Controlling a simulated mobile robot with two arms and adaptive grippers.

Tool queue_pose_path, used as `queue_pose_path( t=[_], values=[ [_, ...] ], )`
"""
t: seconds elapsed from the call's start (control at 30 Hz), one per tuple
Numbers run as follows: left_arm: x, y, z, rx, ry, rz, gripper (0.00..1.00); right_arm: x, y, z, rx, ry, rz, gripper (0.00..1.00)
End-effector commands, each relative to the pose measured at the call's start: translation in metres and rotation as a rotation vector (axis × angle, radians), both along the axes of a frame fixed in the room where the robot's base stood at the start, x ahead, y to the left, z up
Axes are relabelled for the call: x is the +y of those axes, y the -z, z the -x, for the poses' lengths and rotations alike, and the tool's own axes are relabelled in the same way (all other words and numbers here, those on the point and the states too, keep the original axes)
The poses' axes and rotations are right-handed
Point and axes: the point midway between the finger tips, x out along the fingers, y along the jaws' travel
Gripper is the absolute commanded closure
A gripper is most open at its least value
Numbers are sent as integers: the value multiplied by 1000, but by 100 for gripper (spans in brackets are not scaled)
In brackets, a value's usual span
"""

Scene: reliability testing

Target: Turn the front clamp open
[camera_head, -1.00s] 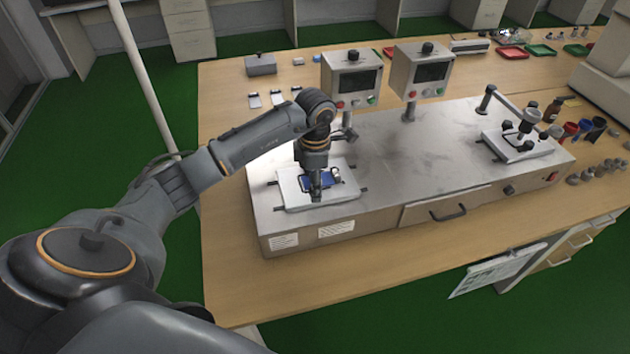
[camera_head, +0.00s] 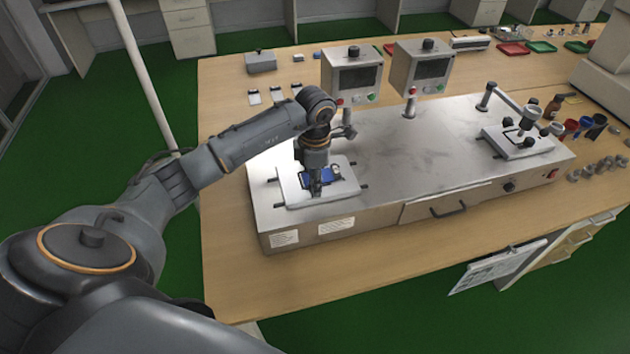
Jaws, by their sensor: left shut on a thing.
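A white fixture plate (camera_head: 291,188) sits on the left end of the grey metal test machine (camera_head: 400,160). A blue item (camera_head: 328,175) lies on the plate. My left gripper (camera_head: 316,192) points down over the plate, at the front side of the blue item. It is shut on a small part there, which I take to be the front clamp; the fingers hide it, so I cannot tell its angle. A small light-coloured clamp part (camera_head: 336,172) shows at the right of the blue item. My right gripper is not in view.
Two control boxes (camera_head: 352,75) (camera_head: 424,68) stand on posts behind the plate. A second fixture plate (camera_head: 515,146) with an arm over it is at the machine's right end. Bottles and small cylinders stand at the far right. The table's front strip (camera_head: 330,270) is clear.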

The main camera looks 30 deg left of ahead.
Motion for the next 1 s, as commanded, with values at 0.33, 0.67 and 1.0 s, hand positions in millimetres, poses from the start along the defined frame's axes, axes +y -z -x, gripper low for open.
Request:
queue_pose_path(
  t=[0.33,0.67,1.0],
  values=[
    [0,2,0,-2,-245,-1,100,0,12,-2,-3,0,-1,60],
    [0,1,0,-1,-559,0,100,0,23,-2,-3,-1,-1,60],
    [0,1,0,-1,-882,0,100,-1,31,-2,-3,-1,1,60]
  ],
)
